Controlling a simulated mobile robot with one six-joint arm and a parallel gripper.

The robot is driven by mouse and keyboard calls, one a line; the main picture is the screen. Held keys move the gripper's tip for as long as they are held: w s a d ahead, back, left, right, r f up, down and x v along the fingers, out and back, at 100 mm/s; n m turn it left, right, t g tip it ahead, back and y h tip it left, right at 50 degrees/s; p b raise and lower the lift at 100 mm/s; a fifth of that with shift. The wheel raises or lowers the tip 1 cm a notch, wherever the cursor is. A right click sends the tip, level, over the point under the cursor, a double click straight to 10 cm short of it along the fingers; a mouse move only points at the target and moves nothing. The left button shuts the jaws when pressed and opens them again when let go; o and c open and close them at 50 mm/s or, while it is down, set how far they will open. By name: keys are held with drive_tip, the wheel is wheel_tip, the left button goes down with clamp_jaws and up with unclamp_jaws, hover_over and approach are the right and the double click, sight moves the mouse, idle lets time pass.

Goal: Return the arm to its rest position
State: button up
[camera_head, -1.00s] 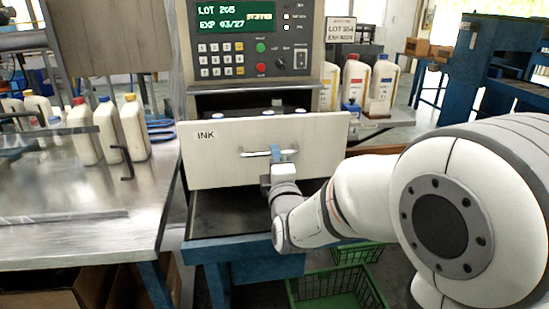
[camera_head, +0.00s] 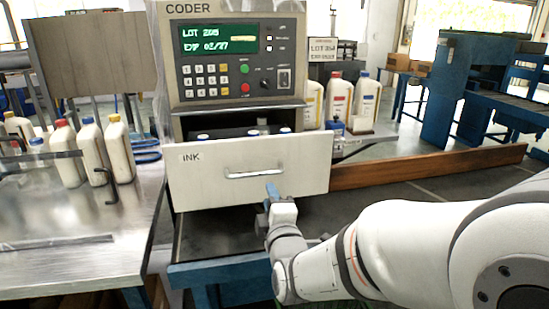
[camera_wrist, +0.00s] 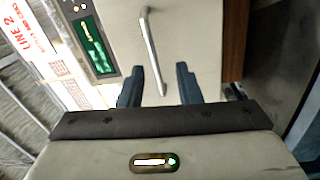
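My gripper (camera_head: 272,192) is in front of the ink drawer (camera_head: 205,180), just below its handle (camera_head: 253,172) in the head view. In the wrist view its two blue fingers stand apart with nothing held between them, so my gripper (camera_wrist: 158,88) is open. The handle (camera_wrist: 152,52) is a pale bar beyond the fingertips, apart from them as far as I can tell. The drawer is pulled out of the coder (camera_head: 240,70), and the tops of several bottles show inside it. My arm reaches in from the lower right.
A metal table (camera_head: 75,245) with several capped bottles is at the left. More bottles (camera_head: 338,98) stand right of the coder. A brown wooden rail (camera_head: 430,166) runs along the right. A blue frame edge (camera_head: 220,270) lies below the drawer.

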drive_tip(key=s+d+r+m+g+h+p, duration=0.2)
drive_tip(key=s+d+r+m+g+p, duration=0.1)
drive_tip(key=s+d+m+g+p, duration=0.4)
drive_tip(key=s+d+r+m+g+h+p, duration=0.2)
drive_tip(key=s+d+r+m+g+p, duration=0.1)
drive_tip(key=s+d+m+g+p, duration=0.4)
drive_tip(key=s+d+m+g, duration=0.1)
drive_tip(key=s+d+m, duration=0.2)
drive_tip(key=s+m, duration=0.2)
drive_tip(key=shift+s+d+g+h, duration=0.2)
drive_tip(key=shift+s+g+h, duration=0.1)
drive_tip(key=shift+s, duration=0.5)
